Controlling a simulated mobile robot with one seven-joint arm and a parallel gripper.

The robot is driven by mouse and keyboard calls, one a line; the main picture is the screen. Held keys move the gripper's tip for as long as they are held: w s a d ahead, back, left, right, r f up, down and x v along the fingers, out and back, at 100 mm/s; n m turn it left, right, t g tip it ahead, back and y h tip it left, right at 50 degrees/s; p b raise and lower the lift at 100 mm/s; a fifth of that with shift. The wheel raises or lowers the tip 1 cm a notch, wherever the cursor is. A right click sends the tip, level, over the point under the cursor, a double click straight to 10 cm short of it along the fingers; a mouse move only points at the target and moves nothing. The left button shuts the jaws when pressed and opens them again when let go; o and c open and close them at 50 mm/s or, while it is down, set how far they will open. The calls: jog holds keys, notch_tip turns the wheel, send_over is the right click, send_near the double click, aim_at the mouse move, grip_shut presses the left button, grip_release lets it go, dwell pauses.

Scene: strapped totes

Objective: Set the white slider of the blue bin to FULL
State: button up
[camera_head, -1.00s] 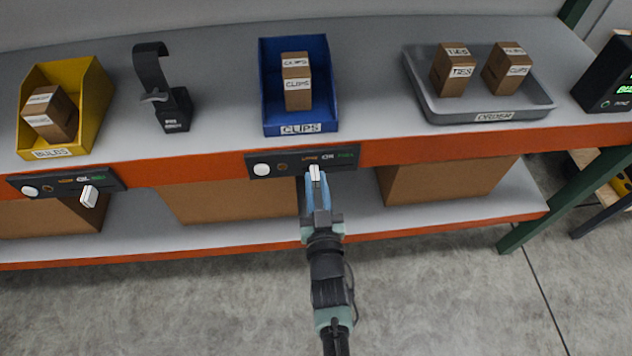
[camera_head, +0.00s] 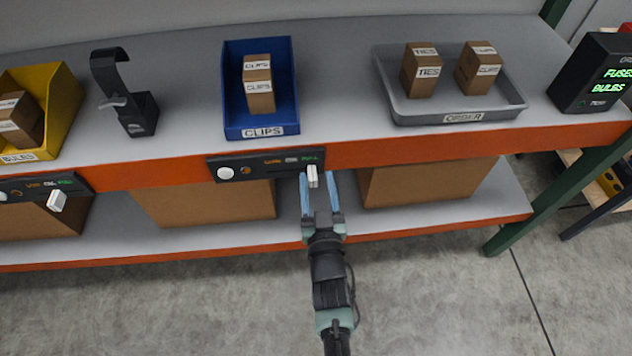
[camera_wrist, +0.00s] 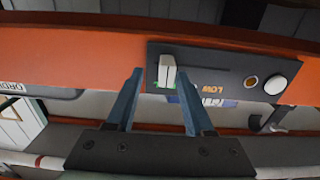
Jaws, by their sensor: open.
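The blue bin (camera_head: 285,105), labelled CLIPS, stands on the shelf with boxes in it. Its dark panel (camera_head: 255,165) is on the orange shelf edge below. The white slider (camera_head: 312,177) is at the panel's right end, under the green FULL label. In the wrist view, the slider (camera_wrist: 166,70) covers part of the green label, with LOW readable to its right. My gripper (camera_head: 318,181) is open, its blue fingers spread either side of the slider. In the wrist view, my gripper (camera_wrist: 160,73) shows a gap between each fingertip and the slider.
A yellow bin (camera_head: 62,110) has its own panel with a white slider (camera_head: 58,201) at left. A black stand (camera_head: 136,112), a grey ORDER tray (camera_head: 440,117) and a dark display (camera_head: 590,75) share the shelf. Cardboard boxes (camera_head: 205,205) sit below.

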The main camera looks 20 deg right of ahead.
jog(key=shift+s+a, duration=0.1)
jog(key=shift+a, duration=0.05)
jog(key=shift+s+a, duration=0.1)
jog(key=shift+s, duration=0.2)
jog(key=v, duration=1.2)
